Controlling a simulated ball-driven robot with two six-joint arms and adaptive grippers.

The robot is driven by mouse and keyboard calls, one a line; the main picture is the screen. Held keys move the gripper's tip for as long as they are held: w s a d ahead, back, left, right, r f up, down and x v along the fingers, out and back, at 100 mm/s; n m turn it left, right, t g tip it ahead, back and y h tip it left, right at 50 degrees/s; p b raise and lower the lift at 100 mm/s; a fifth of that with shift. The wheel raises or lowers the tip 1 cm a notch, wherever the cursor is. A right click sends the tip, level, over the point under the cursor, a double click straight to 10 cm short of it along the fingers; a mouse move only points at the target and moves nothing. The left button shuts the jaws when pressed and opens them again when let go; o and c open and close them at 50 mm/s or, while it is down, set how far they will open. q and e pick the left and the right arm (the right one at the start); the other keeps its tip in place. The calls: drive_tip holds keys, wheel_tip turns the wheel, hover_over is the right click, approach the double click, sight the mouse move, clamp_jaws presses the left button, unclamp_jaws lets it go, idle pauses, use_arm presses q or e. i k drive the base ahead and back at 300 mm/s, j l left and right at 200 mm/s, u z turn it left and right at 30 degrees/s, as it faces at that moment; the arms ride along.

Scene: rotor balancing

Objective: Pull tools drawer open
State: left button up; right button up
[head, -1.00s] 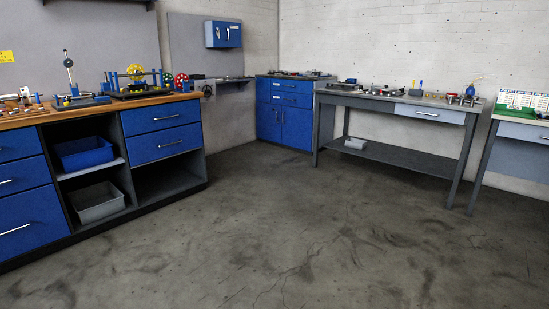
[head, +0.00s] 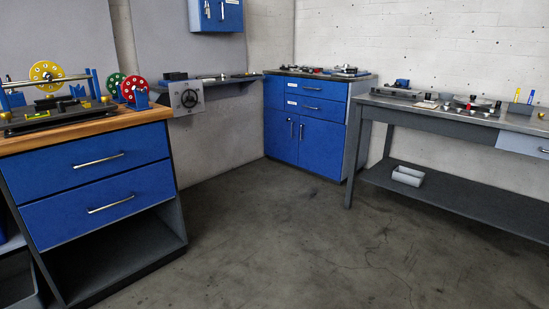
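Several closed drawers show in the head view, and I cannot read which one is the tools drawer. The blue corner cabinet (head: 325,137) has an upper drawer (head: 307,90) and a lower drawer (head: 313,106), both with small white labels too small to read and metal handles. Its two doors below are shut. The wooden-topped bench at left has an upper blue drawer (head: 60,171) and a lower blue drawer (head: 65,216), both shut. A pale drawer (head: 524,144) sits under the grey table at right. Neither of my grippers is in view.
Open floor (head: 290,240) lies between the wooden-topped bench (head: 125,122) and the grey table (head: 450,120). A low shelf (head: 440,195) under that table carries a small pale bin (head: 407,176). A wall shelf (head: 215,82) juts out left of the corner cabinet.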

sight(334, 111)
drive_tip(key=i, duration=3.55)
